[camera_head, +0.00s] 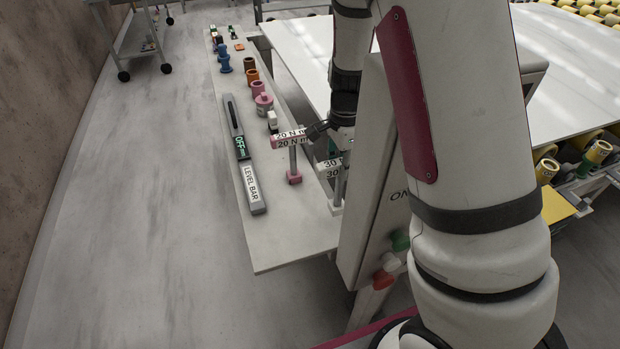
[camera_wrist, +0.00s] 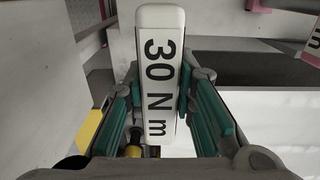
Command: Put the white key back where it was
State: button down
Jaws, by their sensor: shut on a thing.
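The white key, labelled "30 N m", is in my gripper (camera_wrist: 158,95) and fills the middle of the wrist view, with its label (camera_wrist: 157,60) facing the camera. The green finger pads close on it from both sides. In the head view the white key (camera_head: 334,172) hangs upright below my gripper (camera_head: 335,150), just right of the pink key. My arm partly hides it, and I cannot tell whether its foot touches anything. The pink key (camera_head: 291,140), labelled "20 N m", stands upright on the narrow grey slab (camera_head: 290,235).
Pink (camera_head: 263,103), orange (camera_head: 252,76) and blue (camera_head: 224,62) pieces stand farther back. A large white table (camera_head: 300,55) lies right. The slab's near end is clear.

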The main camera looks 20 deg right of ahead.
jog(key=w+a+f+p, duration=0.1)
jog(key=w+a+f, duration=0.2)
jog(key=a, duration=0.3)
jog(key=shift+w+a+f, duration=0.15)
jog(key=shift+a+f, duration=0.2)
jog(key=shift+f, duration=0.35)
jog(key=c, duration=1.3)
grip_release()
jog(key=shift+c, duration=0.2)
notch_tip(320, 180, up, 12)
